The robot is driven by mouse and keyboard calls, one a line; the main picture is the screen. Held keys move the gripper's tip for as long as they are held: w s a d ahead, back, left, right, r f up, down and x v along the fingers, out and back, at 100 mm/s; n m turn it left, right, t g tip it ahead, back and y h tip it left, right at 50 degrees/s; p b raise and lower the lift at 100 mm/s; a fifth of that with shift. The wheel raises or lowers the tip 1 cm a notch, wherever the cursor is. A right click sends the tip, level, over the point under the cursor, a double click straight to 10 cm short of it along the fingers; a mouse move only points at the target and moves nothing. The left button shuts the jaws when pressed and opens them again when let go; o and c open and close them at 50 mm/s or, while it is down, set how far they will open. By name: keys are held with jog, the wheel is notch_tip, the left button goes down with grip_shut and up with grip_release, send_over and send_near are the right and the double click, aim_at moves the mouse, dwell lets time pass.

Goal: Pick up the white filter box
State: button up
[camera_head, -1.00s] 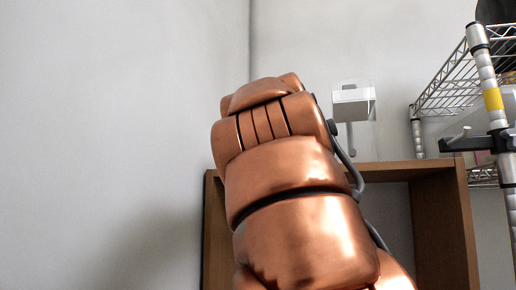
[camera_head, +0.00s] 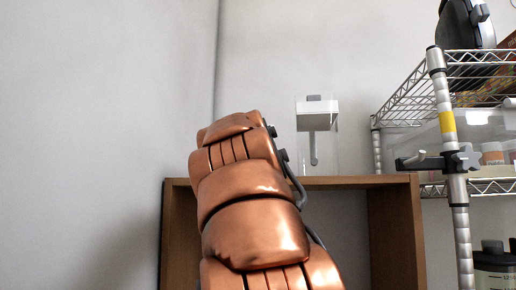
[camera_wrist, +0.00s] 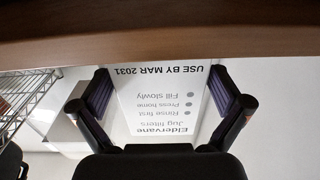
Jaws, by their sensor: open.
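The white filter box (camera_wrist: 160,122) faces the wrist camera, its printed text upside down in that view: "Eldervane", "Jug filters", "USE BY MAR 2031". My gripper (camera_wrist: 160,76) is open, with one dark finger on each side of the box. A narrow gap seems to show at each side; I cannot tell whether either finger touches it. In the head view, neither the box nor the gripper shows; my copper arm fills the lower middle.
A brown wooden cabinet (camera_head: 395,225) stands behind my arm, with a clear jug-like container (camera_head: 317,125) on top. A wire rack (camera_head: 405,112) with a metal post stands at right, holding several items. Bare wall lies left. A brown wooden edge (camera_wrist: 160,35) crosses the wrist view's top.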

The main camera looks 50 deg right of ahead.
jog(key=shift+w+d, duration=0.15)
jog(key=shift+d, duration=0.05)
jog(key=shift+a, duration=0.1)
jog(key=c, duration=1.1)
jog(key=shift+a+r+b, duration=0.1)
jog(key=shift+r+b, duration=0.2)
jog(key=shift+b, duration=0.2)
jog(key=shift+r, duration=1.1)
notch_tip(320, 180, up, 5)
jog(key=p, duration=0.4)
jog(key=b+v, duration=0.1)
jog(key=v, duration=0.5)
jog(key=b+v, duration=0.1)
jog(key=v, duration=0.6)
jog(key=b+v, duration=0.1)
jog(key=v, duration=0.5)
jog(key=shift+w+a+f, duration=0.1)
jog(key=shift+a+f, duration=0.3)
jog(key=shift+a, duration=0.1)
